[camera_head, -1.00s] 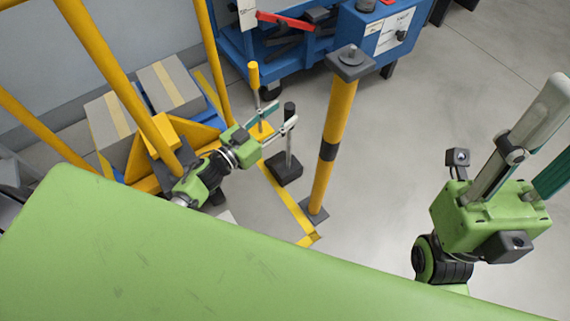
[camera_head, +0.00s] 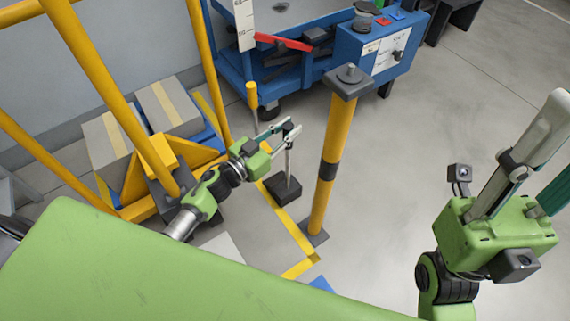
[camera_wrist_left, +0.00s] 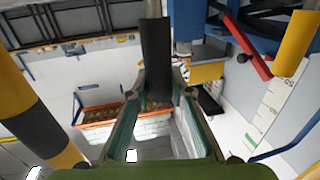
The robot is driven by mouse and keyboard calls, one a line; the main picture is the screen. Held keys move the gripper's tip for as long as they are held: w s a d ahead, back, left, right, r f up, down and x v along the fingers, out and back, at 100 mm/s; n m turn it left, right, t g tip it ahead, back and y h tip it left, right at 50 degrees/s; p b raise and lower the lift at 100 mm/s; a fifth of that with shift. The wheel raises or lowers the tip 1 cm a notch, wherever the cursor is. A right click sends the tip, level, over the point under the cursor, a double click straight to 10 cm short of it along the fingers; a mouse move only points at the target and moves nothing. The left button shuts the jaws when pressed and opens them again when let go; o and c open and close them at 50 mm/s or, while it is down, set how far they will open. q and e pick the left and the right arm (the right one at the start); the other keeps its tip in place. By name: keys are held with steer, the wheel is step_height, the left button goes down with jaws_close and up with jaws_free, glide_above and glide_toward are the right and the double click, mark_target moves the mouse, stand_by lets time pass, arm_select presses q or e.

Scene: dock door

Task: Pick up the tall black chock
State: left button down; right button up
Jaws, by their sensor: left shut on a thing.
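The tall black chock has a black block base (camera_head: 286,189) and a thin upright rod with a black grip on top. It stands upright on the floor beside the yellow floor edging. My left gripper (camera_head: 288,129) is shut on the black grip near its top. In the left wrist view the black grip (camera_wrist_left: 156,50) rises between the fingers, and its lower part is hidden. My right gripper (camera_head: 552,150) is open and empty at the right edge, its fingers partly out of frame.
A yellow post (camera_head: 327,165) stands just right of the chock. A yellow-handled chock (camera_head: 252,94) is behind my left gripper. A blue cart (camera_head: 375,45) stands at the back. A yellow frame and cartons (camera_head: 170,106) are at left. Floor at right is clear.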

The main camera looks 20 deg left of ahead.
arm_select(q)
steer(key=shift+r, duration=0.35)
